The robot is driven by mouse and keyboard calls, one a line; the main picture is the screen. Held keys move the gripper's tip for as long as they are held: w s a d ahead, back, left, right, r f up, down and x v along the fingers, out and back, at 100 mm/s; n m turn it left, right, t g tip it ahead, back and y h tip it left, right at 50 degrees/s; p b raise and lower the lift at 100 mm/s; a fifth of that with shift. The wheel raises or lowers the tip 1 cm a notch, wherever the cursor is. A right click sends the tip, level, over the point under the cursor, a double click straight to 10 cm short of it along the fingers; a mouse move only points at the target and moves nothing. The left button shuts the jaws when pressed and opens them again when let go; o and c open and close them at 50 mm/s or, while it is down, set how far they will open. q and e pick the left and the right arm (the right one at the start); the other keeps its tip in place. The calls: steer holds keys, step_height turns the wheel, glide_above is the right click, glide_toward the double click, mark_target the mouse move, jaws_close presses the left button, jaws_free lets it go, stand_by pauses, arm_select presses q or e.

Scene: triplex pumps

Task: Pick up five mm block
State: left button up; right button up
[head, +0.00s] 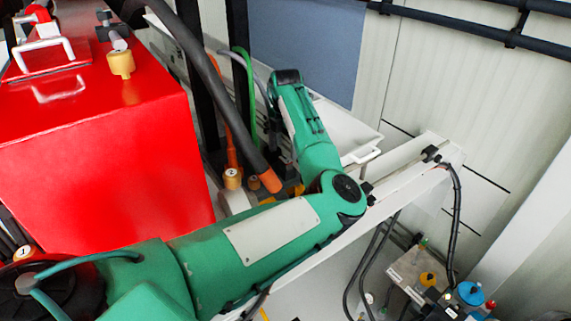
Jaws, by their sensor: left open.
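I cannot make out a five mm block in the head view. My left green arm reaches in from the lower left, bends at its elbow, and its forearm runs up toward the back. My left gripper (286,77) is at the far end of that forearm, small and dark, beside the white trough. Its fingers are hard to see, and nothing shows held in it. My right gripper is out of view.
A big red box (95,150) with a white handle fills the left. A black hose with an orange end (270,182) hangs close to my arm. A white trough (350,135) lies behind the forearm. Small equipment with a blue cap (470,292) stands lower right.

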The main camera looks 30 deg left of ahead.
mark_target(285, 159)
arm_select(q)
steer(key=f+p, duration=0.2)
steer(key=f, duration=0.1)
steer(key=shift+s+d, duration=0.1)
steer(key=shift+s, duration=0.2)
steer(key=shift+f, duration=0.7)
steer(key=c, duration=1.1)
